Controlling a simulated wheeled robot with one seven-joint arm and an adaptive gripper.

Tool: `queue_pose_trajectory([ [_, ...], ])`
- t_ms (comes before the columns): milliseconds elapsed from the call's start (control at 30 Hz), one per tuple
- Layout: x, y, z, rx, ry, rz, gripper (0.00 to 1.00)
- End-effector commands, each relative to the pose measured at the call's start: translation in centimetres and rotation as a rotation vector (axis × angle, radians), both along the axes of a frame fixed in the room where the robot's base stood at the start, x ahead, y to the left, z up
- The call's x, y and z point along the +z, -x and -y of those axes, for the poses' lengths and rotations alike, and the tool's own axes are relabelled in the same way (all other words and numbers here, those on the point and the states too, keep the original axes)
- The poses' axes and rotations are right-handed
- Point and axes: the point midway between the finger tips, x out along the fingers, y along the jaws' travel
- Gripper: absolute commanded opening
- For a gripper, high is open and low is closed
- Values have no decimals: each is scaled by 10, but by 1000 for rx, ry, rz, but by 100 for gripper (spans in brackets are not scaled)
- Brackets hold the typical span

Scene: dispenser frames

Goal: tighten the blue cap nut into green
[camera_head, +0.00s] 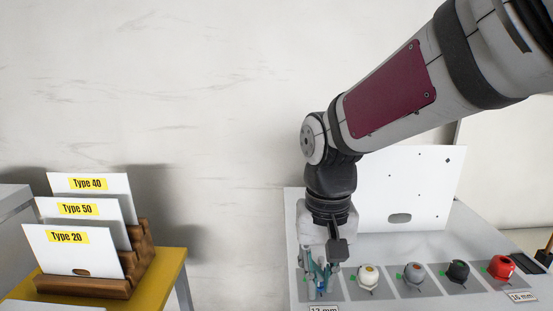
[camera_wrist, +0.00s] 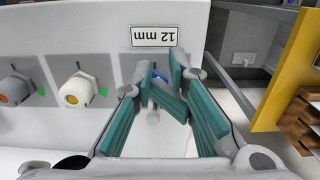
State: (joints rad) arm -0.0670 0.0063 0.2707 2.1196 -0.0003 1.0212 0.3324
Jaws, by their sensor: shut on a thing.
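My gripper (camera_head: 320,275) points down over the leftmost place in the row on the grey panel (camera_head: 400,245). In the wrist view, its teal-padded fingers (camera_wrist: 165,75) are close together around a small blue part, the blue cap nut (camera_wrist: 159,74). The fingers hide most of the nut, and its turn angle and any green mark beside it cannot be made out. In the head view it is a small blue patch between the fingers. Green marks (camera_wrist: 103,91) show beside the neighbouring nuts.
To the right of my gripper stand a white nut with a yellow centre (camera_head: 368,276), a grey nut (camera_head: 414,273), a black nut (camera_head: 458,271) and a red nut (camera_head: 501,267). A wooden rack (camera_head: 140,258) with white plates stands left.

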Motion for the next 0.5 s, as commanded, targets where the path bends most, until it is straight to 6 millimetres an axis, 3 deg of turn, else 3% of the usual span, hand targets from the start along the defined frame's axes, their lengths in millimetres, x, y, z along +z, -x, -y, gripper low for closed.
queue_pose_trajectory([
  [500,1,-3,-7,-2,-1,4,0],
])
